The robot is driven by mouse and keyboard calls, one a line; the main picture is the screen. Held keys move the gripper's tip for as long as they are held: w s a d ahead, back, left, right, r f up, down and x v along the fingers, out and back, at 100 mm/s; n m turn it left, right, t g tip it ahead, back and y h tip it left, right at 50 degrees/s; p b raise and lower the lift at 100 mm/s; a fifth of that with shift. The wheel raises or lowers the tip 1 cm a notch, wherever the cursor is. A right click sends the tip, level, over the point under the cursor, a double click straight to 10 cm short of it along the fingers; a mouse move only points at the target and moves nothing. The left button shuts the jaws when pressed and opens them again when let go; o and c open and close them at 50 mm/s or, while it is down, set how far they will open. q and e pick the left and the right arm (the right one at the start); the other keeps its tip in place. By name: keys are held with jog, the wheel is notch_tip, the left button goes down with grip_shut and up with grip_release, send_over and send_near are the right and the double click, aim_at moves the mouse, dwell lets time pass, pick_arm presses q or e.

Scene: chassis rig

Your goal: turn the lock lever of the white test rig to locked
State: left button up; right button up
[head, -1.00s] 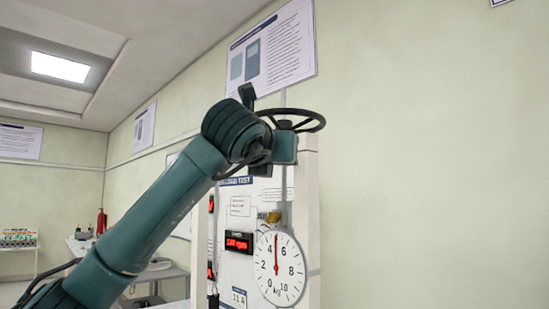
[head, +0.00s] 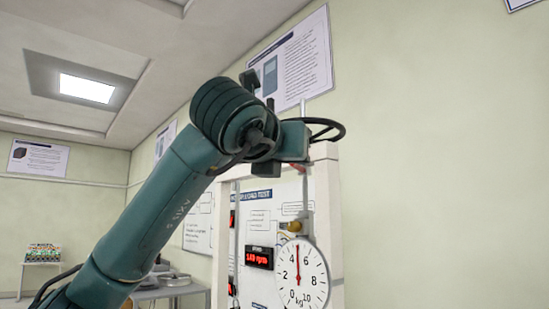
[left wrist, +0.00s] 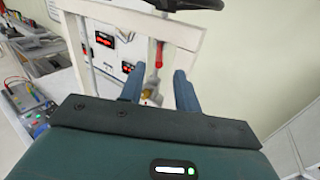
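The white test rig (head: 328,225) stands at the right of the head view, with its panel, red displays and dial. In the left wrist view its white frame (left wrist: 190,36) is at the top. A small red upright part (left wrist: 159,54) with a brass-coloured piece (left wrist: 148,94) below it shows between my fingers there; I cannot tell whether this is the lock lever. My left gripper (left wrist: 158,80) is open, its two blue fingers apart with nothing held. In the head view my left arm covers the rig's upper left and its fingertips cannot be made out. My right gripper is not in view.
A black handwheel (head: 325,128) sits atop the rig, close beside my left wrist in the head view. The round dial (head: 300,275) is on the rig's front. A grey table (head: 170,291) stands behind at left.

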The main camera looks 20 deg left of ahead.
pick_arm(q)
jog(key=s, duration=0.6)
jog(key=shift+d+b, duration=0.2)
jog(key=shift+b, duration=0.25)
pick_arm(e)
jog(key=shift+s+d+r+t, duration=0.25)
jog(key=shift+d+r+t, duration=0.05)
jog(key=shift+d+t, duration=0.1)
